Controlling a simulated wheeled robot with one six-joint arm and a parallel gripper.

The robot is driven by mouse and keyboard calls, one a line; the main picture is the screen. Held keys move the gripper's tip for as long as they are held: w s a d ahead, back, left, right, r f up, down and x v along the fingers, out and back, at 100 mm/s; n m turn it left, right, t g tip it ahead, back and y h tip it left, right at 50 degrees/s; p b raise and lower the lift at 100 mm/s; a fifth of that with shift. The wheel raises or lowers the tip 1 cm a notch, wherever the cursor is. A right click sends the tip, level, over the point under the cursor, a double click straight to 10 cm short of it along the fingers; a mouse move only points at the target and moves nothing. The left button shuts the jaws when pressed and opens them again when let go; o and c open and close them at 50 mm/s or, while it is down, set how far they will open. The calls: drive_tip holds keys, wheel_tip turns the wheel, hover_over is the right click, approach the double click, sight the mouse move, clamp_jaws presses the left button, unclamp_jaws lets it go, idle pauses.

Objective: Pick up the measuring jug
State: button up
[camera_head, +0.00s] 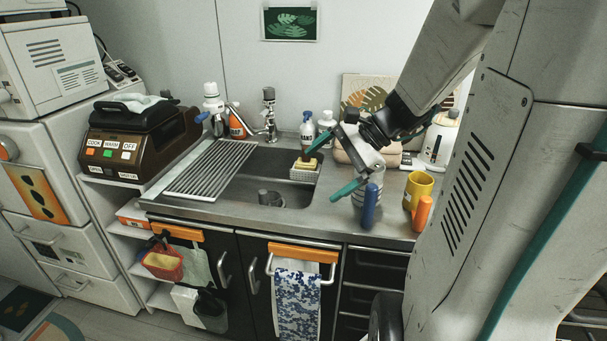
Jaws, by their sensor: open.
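The measuring jug (369,207) looks like a clear, ribbed vessel with a thick blue handle facing me. It stands upright on the steel counter right of the sink. My gripper (321,176) is open, its two teal fingers spread apart and pointing left. It is above and left of the jug, over the sink's right side. The gripper body and lower finger overlap the upper part of the jug in the picture, hiding its rim.
A yellow mug (420,184) with an orange handle stands close right of the jug. A sponge holder (305,172) and a soap bottle (307,130) stand behind the sink (272,198). A white kettle (440,140) is at the back right. A drying rack (212,170) lies left.

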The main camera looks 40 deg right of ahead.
drive_tip(key=d+f+m+t, duration=0.2)
drive_tip(key=d+m, duration=0.2)
drive_tip(key=d, duration=0.3)
drive_tip(key=m+t+h, duration=0.3)
drive_tip(key=m+t, duration=0.1)
drive_tip(key=m, duration=0.3)
hover_over(384, 172)
drive_tip(key=s+a, duration=0.2)
drive_tip(key=a, duration=0.1)
drive_tip(key=f, duration=0.2)
drive_tip(key=d+f+m, duration=0.2)
drive_tip(key=f+m, duration=0.1)
drive_tip(key=d+f+m+t+h, duration=0.1)
drive_tip(key=shift+s+d+f, duration=0.15)
drive_tip(key=shift+d+f, duration=0.1)
drive_tip(key=shift+f, duration=0.15)
drive_tip(key=x, duration=0.7)
drive_tip(key=shift+d, duration=0.15)
drive_tip(key=c, duration=1.5)
drive_tip(key=shift+c, duration=0.2)
